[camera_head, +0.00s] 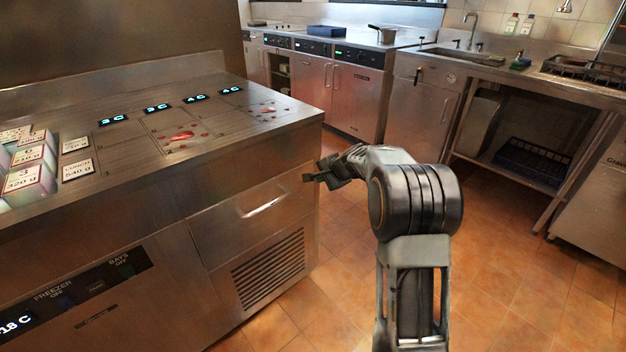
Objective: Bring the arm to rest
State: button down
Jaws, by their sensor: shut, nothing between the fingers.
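My arm (415,200) stands upright right of the middle, in front of the steel counter. Its upper part bends over to the left. My gripper (312,172) is at the left end of the arm, just off the counter's right front corner and above the floor. It is shut and empty. I cannot tell whether it touches the counter's edge. The fingers look small and dark here.
The steel counter (226,142) at left has a drawer handle (262,207), several digital displays, weight-marked blocks (28,180) and reddish patches (181,137) on top. Back counters with a sink (455,52) line the far wall. Tiled floor (500,270) is clear at right.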

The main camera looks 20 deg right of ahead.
jog(key=s+a+r+n+g+p, duration=0.1)
jog(key=s+a+r+n+p, duration=0.2)
jog(key=s+r+p, duration=0.45)
jog(key=s+a+r+n+g+p, duration=0.1)
jog(key=s+a+r+n+p, duration=0.3)
jog(key=s+r, duration=0.6)
jog(key=s+r+n+g+h+p, duration=0.1)
jog(key=s+r+n+h+p, duration=0.1)
jog(key=s+r+p, duration=0.3)
jog(key=s+d+r+n+g+h+p, duration=0.1)
jog(key=s+r+n+p, duration=0.3)
jog(key=s+p, duration=0.5)
jog(key=s+r+h, duration=0.1)
jog(key=s, duration=0.2)
jog(key=shift+r+g, duration=0.35)
jog(key=shift+g, duration=0.05)
